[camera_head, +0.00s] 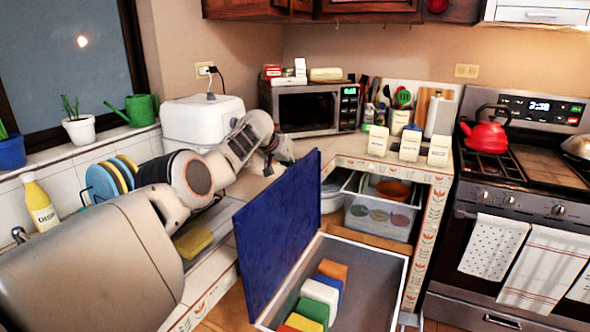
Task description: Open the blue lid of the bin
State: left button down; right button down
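The blue lid (274,240) stands raised, close to upright, along the left side of the bin (394,290). The bin's top is uncovered, and its grey inside holds several coloured blocks. My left arm reaches in from the left, above the counter. My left gripper (282,156) is small and dark, behind and above the lid's upper edge, near the microwave. It appears apart from the lid. Whether its fingers are open or shut is unclear. My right gripper is out of view.
A counter corner with an open cabinet holding a clear container (380,217) lies behind the bin. White canisters (409,146) and a microwave (312,109) stand on the counter. The stove (520,170) with a red kettle (486,134) is at right.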

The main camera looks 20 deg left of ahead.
pick_arm(q)
jog(key=shift+a+f, duration=0.1)
jog(key=shift+a, duration=0.1)
dwell(0.4)
jog(key=c, duration=2.4)
grip_release()
jog(key=shift+c, duration=0.2)
